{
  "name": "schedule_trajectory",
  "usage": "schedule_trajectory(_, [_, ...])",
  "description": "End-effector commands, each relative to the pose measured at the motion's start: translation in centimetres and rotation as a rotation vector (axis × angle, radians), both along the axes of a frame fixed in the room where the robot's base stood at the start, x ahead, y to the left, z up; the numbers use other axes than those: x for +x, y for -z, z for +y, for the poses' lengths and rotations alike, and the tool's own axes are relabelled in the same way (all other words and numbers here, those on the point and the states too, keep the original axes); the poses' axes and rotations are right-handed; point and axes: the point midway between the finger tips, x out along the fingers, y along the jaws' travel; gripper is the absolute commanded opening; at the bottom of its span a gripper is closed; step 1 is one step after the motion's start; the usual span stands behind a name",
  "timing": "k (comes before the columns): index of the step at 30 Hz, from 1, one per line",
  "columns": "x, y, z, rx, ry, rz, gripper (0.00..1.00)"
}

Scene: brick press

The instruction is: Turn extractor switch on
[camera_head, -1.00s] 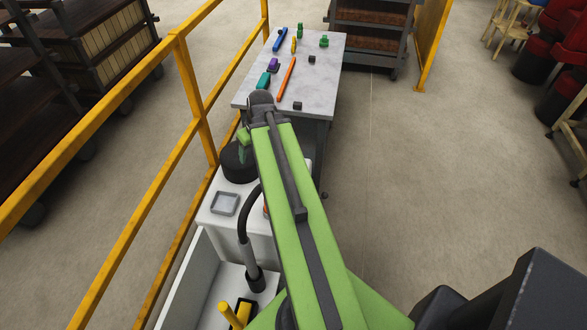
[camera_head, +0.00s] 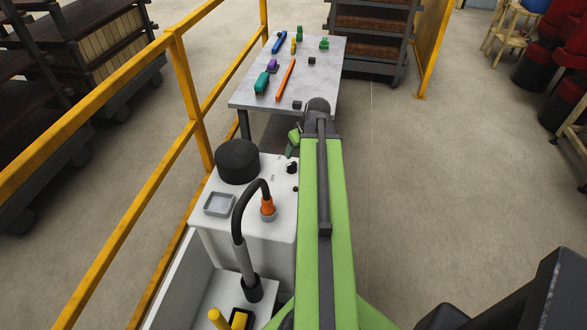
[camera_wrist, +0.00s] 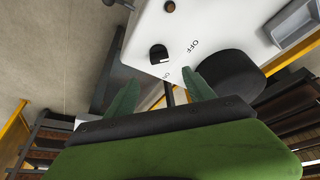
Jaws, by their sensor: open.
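The extractor switch (camera_wrist: 158,54) is a small black rotary knob on a white box (camera_wrist: 210,20). The words OFF and ON are printed beside it in the wrist view; I cannot tell for sure which one it points to. In the head view the switch (camera_head: 291,167) sits near the box's far right corner. My gripper (camera_wrist: 160,88) is open with green fingers, apart from the knob and with nothing between them. In the head view my gripper (camera_head: 294,139) is just beyond the switch, partly hidden by my arm.
A yellow railing (camera_head: 187,85) runs along the left. A grey table (camera_head: 318,75) with several coloured tools stands beyond.

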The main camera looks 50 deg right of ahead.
Motion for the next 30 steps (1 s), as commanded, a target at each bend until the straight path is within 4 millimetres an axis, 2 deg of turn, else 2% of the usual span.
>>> schedule_trajectory(1, [0.5,2.2,-0.2,0.000,0.000,0.000,0.62])
schedule_trajectory(9, [2.8,7.7,-0.7,-0.001,-0.002,0.000,0.62])
schedule_trajectory(13, [3.7,9.6,-0.9,0.000,-0.001,0.000,0.62])
schedule_trajectory(17, [4.1,10.3,-0.9,0.000,0.000,0.001,0.62])
schedule_trajectory(24, [4.1,10.0,-0.9,0.000,-0.001,0.001,0.62])
schedule_trajectory(30, [4.2,10.1,-0.8,0.000,-0.001,0.001,0.37])
